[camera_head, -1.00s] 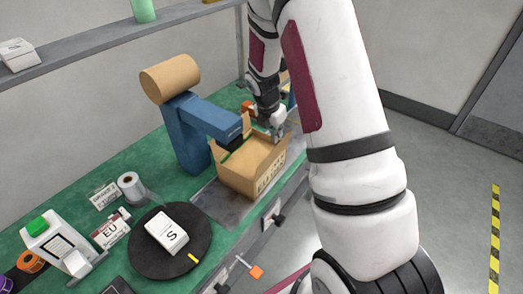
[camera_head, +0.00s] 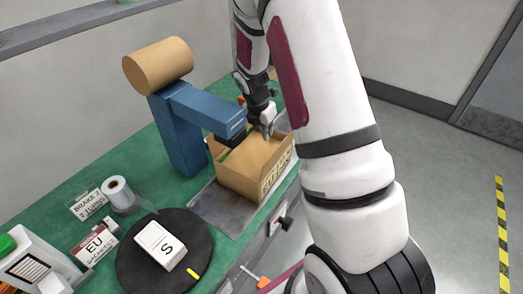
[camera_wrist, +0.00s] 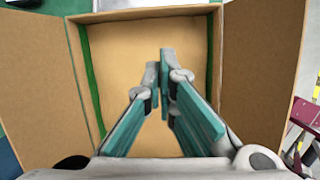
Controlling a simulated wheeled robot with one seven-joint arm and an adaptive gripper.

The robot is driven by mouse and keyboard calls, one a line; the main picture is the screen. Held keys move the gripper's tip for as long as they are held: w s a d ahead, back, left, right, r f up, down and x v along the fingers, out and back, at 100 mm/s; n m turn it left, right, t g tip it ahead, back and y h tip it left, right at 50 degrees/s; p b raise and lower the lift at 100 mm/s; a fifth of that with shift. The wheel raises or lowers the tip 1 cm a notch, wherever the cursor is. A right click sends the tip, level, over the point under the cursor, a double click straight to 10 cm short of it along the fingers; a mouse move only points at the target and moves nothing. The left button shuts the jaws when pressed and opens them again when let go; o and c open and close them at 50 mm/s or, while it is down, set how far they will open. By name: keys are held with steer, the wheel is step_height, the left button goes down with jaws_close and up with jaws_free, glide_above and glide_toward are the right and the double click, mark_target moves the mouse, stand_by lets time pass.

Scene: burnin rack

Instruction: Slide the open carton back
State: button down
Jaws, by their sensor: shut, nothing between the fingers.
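The open brown carton (camera_head: 238,178) stands upright on a grey plate (camera_head: 218,208) on the green bench, with its flaps spread. Dark lettering shows on its right side. In the wrist view I look down into the carton (camera_wrist: 118,55); its floor looks bare and green strips run along both inner sides. My gripper (camera_head: 267,131) is at the carton's far end in the head view. In the wrist view my gripper (camera_wrist: 160,70) is shut and empty, its fingers over the carton's opening. Whether the fingertips touch the carton is hidden.
A blue arm-shaped stand (camera_head: 180,135) with a brown roll (camera_head: 158,66) reaches over the carton's left edge. A black turntable (camera_head: 135,265) holds a white box (camera_head: 160,245) marked S. A label roll (camera_head: 119,194) lies at the left. The bench edge runs close along the carton's right.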

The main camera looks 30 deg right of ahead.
mark_target(269, 154)
steer(key=x, duration=0.4)
steer(key=w+x, duration=0.1)
steer(key=x, duration=0.3)
steer(key=b+x, duration=0.1)
steer(key=x, duration=0.3)
steer(key=shift+w+a+f, duration=0.25)
steer(key=shift+w+a, duration=0.05)
steer(key=shift+w, duration=0.1)
steer(key=w+d+b, duration=0.1)
steer(key=d, duration=0.3)
steer(key=w+d+b, duration=0.2)
steer(key=d, duration=0.3)
steer(key=w+d+b, duration=0.1)
steer(key=w+d, duration=0.1)
steer(key=d, duration=0.2)
steer(key=shift+w+d+f+b, duration=0.1)
steer(key=shift+d+b, duration=0.05)
steer(key=shift+b, duration=0.25)
steer(key=shift+w+d, duration=0.15)
steer(key=shift+d, duration=0.3)
